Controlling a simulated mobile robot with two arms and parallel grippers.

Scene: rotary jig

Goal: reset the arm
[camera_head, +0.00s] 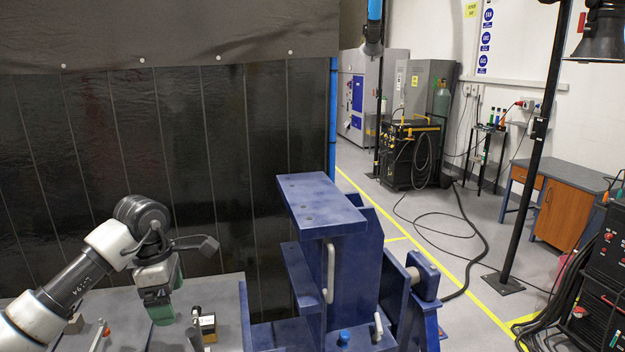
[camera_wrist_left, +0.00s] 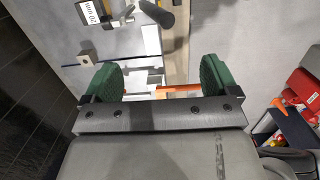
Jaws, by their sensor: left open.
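My left arm (camera_head: 75,280) comes in from the lower left of the head view. Its left gripper (camera_head: 162,305) points down over the grey table (camera_head: 228,300), with green fingers. In the left wrist view the two green fingers of the left gripper (camera_wrist_left: 160,78) stand wide apart. Nothing is clamped between them. An orange rod-like part (camera_wrist_left: 180,89) shows beyond the finger gap, partly hidden by the gripper body. My right gripper is not in view.
The blue jig (camera_head: 310,205) stands right of the table. A dark curtain (camera_head: 200,150) closes the back. A grey cube (camera_wrist_left: 88,57) shows in the wrist view.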

